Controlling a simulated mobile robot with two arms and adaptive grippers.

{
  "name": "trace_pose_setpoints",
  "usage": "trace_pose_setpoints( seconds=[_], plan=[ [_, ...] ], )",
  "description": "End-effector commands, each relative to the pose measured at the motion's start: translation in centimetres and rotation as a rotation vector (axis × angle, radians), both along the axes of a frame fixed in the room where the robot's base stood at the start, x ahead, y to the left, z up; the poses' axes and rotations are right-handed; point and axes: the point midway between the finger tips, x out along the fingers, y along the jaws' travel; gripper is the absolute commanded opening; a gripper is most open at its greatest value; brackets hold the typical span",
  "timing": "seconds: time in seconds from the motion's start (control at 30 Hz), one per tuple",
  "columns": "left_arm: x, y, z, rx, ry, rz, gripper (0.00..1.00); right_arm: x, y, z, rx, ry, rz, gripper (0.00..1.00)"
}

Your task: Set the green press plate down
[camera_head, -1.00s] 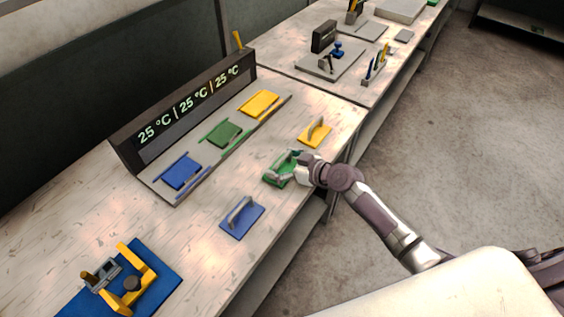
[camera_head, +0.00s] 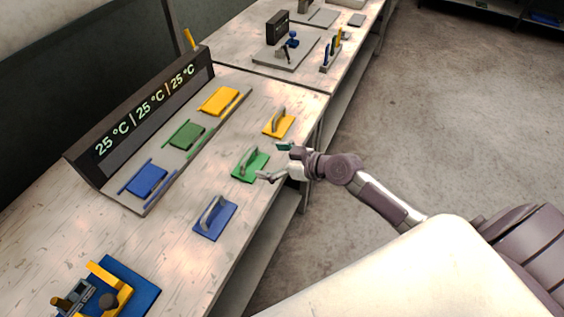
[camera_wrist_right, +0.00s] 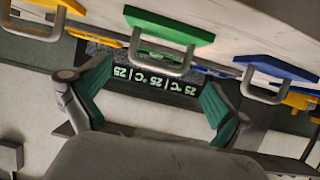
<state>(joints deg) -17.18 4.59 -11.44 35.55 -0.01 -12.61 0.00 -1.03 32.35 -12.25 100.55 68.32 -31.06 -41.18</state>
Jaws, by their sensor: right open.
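The green press plate (camera_head: 248,168) lies flat on the bench top with its handle up, between the yellow press plate (camera_head: 279,122) and the blue press plate (camera_head: 215,219). In the right wrist view the green plate (camera_wrist_right: 160,27) shows upside down with its grey handle, beyond my fingers. My right gripper (camera_head: 274,162) is open and empty, just to the right of the green plate; its spread fingers also show in the wrist view (camera_wrist_right: 158,75). A small gap seems to lie between the fingers and the handle. My left gripper is not in view.
A dark station with a temperature display (camera_head: 145,112) holds blue (camera_head: 147,179), green (camera_head: 186,135) and yellow (camera_head: 219,101) plates behind the press plates. A blue mat (camera_head: 140,283) with a yellow clamp fixture is at lower left. The bench's front edge runs under my right arm.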

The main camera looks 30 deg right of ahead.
Motion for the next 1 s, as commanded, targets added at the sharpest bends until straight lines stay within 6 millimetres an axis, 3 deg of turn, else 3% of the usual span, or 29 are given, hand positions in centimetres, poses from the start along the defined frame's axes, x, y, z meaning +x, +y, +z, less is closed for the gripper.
trace_pose_setpoints(
  seconds=[0.1,0.3,0.57,0.67,0.77,0.87,0.97,1.0],
  plan=[
    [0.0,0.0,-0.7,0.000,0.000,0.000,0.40,-1.8,-1.2,0.6,-0.003,0.002,0.002,1.00],
    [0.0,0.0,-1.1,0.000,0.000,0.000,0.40,-3.2,-2.2,1.5,0.000,0.001,0.001,1.00],
    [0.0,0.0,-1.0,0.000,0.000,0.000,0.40,-3.4,-2.3,1.8,0.002,0.000,0.001,1.00],
    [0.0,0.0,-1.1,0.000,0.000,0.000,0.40,-3.3,-2.9,0.5,-0.003,0.019,-0.023,1.00],
    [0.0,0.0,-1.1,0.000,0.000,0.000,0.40,-3.3,-4.7,-3.8,-0.021,0.084,-0.102,1.00],
    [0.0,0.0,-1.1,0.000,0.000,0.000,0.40,-4.6,-7.3,-11.3,-0.060,0.198,-0.221,1.00],
    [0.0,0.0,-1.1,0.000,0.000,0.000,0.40,-8.2,-9.5,-20.1,-0.120,0.338,-0.338,1.00],
    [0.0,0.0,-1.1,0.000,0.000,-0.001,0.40,-10.3,-10.0,-23.6,-0.147,0.397,-0.377,1.00]
  ],
)
